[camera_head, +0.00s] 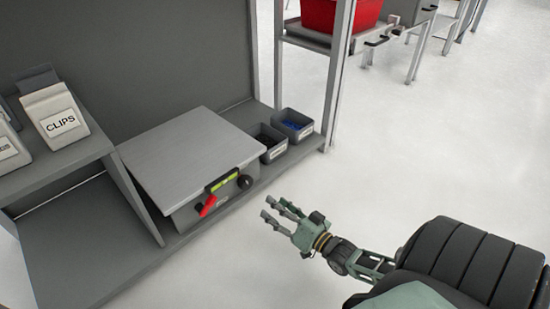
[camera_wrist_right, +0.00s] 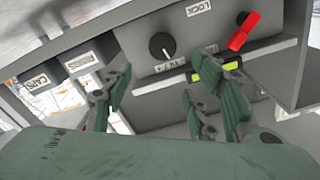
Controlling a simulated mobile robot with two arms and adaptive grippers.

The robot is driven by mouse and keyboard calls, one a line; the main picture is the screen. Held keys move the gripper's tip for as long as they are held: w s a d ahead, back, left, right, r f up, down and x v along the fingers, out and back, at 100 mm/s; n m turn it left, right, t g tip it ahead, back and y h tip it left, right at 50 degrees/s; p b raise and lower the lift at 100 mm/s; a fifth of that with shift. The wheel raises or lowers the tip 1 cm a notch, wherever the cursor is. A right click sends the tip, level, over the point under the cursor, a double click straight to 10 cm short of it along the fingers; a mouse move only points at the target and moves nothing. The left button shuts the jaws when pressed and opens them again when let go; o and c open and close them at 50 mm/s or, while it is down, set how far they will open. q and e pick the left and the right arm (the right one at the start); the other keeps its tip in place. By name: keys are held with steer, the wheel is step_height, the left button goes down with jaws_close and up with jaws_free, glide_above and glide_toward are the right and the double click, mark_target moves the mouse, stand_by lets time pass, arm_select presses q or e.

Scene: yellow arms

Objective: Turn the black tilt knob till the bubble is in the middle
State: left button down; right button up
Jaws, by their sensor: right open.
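The black tilt knob (camera_head: 245,182) sits on the front face of a grey box, right of the yellow-green bubble vial (camera_head: 224,181). In the right wrist view the knob (camera_wrist_right: 162,46) shows a white pointer line, and the vial (camera_wrist_right: 208,73) is partly hidden behind a finger. I cannot make out where the bubble is. My right gripper (camera_head: 273,208) is open and empty, in front of the box, apart from the knob. Its spread fingers (camera_wrist_right: 160,85) show in the wrist view with the knob beyond them. My left gripper is not in view.
A red lever (camera_head: 208,205) is on the box front, left of the knob; a LOCK label (camera_wrist_right: 198,7) is near it. The flat grey plate (camera_head: 185,150) tops the box. Two small bins (camera_head: 293,124) stand right of it. A CLIPS bin (camera_head: 58,118) sits on the left shelf.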

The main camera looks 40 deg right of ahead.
mark_target(248, 184)
steer(key=w+n+b, duration=0.2)
steer(key=w+n, duration=0.2)
steer(key=n, duration=0.1)
steer(key=w+n+b, duration=0.3)
steer(key=n, duration=0.3)
steer(key=w+a+n+b, duration=0.1)
steer(key=w+n+b, duration=0.1)
steer(key=w+n, duration=0.2)
steer(key=shift+w+a+n+b, duration=0.1)
steer(key=shift+w+n+b, duration=0.2)
steer(key=shift+n, duration=0.7)
steer(key=shift+w+r, duration=0.15)
steer(key=shift+w, duration=0.2)
steer(key=shift+c, duration=0.3)
